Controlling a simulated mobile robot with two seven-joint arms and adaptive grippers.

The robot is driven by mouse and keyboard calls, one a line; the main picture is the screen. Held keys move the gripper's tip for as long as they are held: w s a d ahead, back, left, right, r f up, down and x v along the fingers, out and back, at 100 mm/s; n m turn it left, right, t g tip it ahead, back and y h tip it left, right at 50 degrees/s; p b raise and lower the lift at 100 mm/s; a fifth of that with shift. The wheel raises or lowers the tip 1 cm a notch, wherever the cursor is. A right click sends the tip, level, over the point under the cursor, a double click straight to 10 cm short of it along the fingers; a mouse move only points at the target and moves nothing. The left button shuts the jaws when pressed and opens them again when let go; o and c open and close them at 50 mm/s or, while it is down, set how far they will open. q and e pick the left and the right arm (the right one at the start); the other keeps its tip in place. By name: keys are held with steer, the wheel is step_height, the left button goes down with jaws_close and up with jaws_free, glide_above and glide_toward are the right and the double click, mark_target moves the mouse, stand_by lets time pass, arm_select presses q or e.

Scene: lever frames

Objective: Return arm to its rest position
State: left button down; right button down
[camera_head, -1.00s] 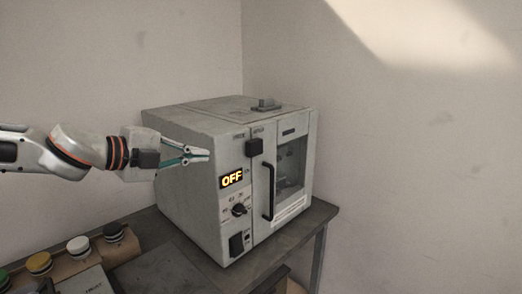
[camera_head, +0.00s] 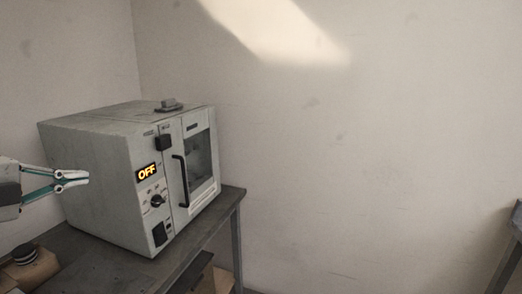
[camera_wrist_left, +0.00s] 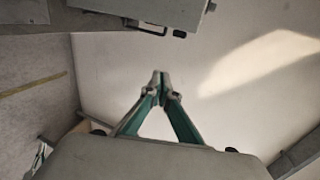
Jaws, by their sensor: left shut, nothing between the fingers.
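My left gripper (camera_head: 86,177) comes in from the left edge of the head view, in front of the left side of a grey oven-like machine (camera_head: 90,150). Its fingertips are together with nothing between them. In the left wrist view the gripper (camera_wrist_left: 160,75) also shows shut and empty, with bare wall behind its tips. Only the hand of the left arm shows in the head view; the rest is outside the frame.
The machine stands on a dark table (camera_head: 205,232); its display (camera_head: 147,172) reads OFF and its door with a black handle (camera_head: 181,181) is closed. A black-capped item (camera_head: 25,254) is at lower left. Another table (camera_head: 512,245) shows at the right edge. Wall fills the middle.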

arm_select(q)
steer(key=d+f+n, duration=0.2)
steer(key=f+n, duration=0.1)
steer(key=f, duration=0.8)
steer(key=s+d+f+n, duration=0.1)
steer(key=d+f+n, duration=0.15)
steer(key=f, duration=0.85)
steer(key=d+f+n, duration=0.1)
steer(key=f+n, duration=0.3)
steer(key=f, duration=0.7)
steer(key=s+d+f+n+g, duration=0.1)
steer(key=s+d+f+n, duration=0.1)
steer(key=s+d+f, duration=0.2)
steer(key=s+d+f+n+g+y, duration=0.1)
steer(key=s+d+f+n, duration=0.2)
steer(key=s+f, duration=0.4)
steer(key=s+d+f+n+g+y, duration=0.1)
steer(key=s+d+f+n, duration=0.2)
steer(key=f, duration=0.9)
steer(key=s+d, duration=0.2)
steer(key=s, duration=0.1)
steer(key=shift+s+d, duration=0.25)
steer(key=shift+s, duration=0.05)
